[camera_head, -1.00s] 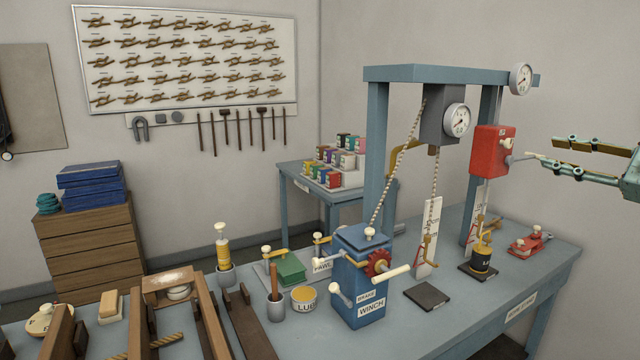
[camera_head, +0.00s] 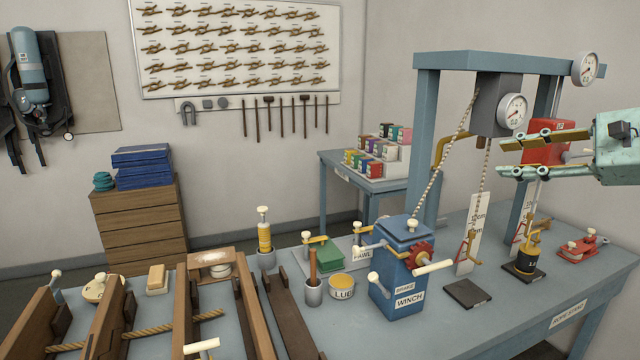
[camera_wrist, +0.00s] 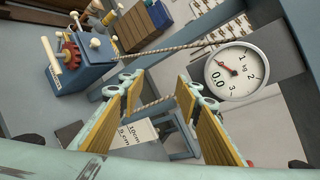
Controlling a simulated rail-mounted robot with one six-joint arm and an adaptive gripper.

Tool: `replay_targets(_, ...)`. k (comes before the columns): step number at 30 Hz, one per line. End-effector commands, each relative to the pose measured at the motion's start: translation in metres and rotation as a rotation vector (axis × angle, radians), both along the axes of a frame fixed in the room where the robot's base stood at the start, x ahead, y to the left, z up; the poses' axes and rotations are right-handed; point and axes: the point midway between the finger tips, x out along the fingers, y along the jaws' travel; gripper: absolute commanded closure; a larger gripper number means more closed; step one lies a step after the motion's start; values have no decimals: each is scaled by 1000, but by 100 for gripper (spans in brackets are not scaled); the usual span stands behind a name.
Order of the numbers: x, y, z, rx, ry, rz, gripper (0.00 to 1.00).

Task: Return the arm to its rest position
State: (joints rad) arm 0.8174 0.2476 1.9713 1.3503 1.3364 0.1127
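My gripper (camera_head: 545,155) is at the right of the head view, in front of the blue test frame and the red box (camera_head: 553,143). Its two long fingers with yellow pads stand apart with nothing between them. In the wrist view my gripper (camera_wrist: 155,100) also shows open and empty, the yellow pads spread wide. Past the fingers the wrist view shows a rope (camera_wrist: 165,48), a dial gauge (camera_wrist: 236,71) and a white scale card (camera_wrist: 139,132). I cannot tell the exact gap between my gripper and the frame.
A blue winch (camera_head: 400,270) stands on the workbench (camera_head: 460,325) under the frame (camera_head: 427,150). A hanging rope (camera_head: 450,150) runs by a gauge (camera_head: 514,110). A black weight (camera_head: 525,262) and a red clamp (camera_head: 580,248) sit at the right. Wooden rails (camera_head: 187,310) lie front left.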

Motion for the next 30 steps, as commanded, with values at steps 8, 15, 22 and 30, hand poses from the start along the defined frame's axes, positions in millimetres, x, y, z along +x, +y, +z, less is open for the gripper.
replay_targets(8,-21,87,-11,-94,65,119,69)
replay_targets(15,-50,153,-23,-184,112,218,69)
replay_targets(22,-83,208,-36,-278,147,310,69)
replay_targets(30,-126,260,-51,-394,173,411,69)
